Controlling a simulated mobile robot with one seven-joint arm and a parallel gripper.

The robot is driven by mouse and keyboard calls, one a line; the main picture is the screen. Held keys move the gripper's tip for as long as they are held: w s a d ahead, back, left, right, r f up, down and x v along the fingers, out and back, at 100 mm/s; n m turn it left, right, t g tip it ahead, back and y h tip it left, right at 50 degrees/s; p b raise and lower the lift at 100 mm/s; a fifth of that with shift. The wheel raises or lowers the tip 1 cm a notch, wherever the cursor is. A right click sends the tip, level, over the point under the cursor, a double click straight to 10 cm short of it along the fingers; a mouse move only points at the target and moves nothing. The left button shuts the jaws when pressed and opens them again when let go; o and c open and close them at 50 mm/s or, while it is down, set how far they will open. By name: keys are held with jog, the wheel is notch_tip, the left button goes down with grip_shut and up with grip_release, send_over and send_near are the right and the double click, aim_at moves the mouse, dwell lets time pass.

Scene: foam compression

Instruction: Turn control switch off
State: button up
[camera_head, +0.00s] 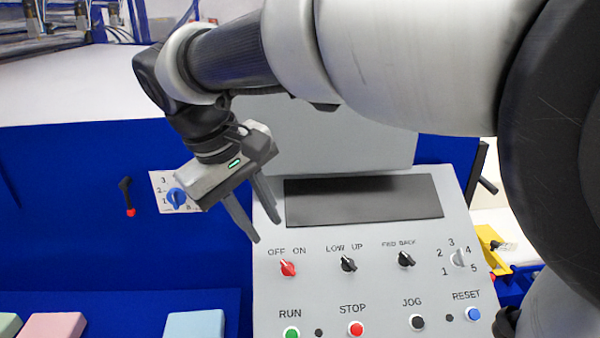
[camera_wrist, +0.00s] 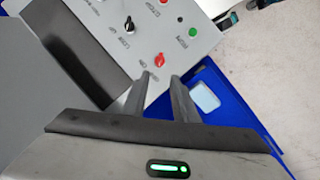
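The control switch is a red rotary knob (camera_head: 288,268) under the "OFF ON" label on the light grey control panel (camera_head: 265,290). Its pointing direction is too small to tell surely. The knob also shows in the wrist view (camera_wrist: 158,60), just beyond the fingertips. My gripper (camera_head: 267,232) is above and slightly left of the knob, with its fingers pointing down at the panel. The two fingers are apart with nothing between them, and they appear clear of the knob. In the wrist view my gripper (camera_wrist: 162,77) shows the same gap.
Black knobs (camera_head: 348,264) (camera_head: 405,259) sit right of the red one. Below are a green RUN button (camera_head: 292,333) and a red STOP button (camera_head: 356,328). A dark screen (camera_head: 363,199) lies above. A blue selector (camera_head: 176,197) and black lever (camera_head: 126,190) are at left.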

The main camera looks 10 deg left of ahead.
jog(key=shift+v, duration=2.25)
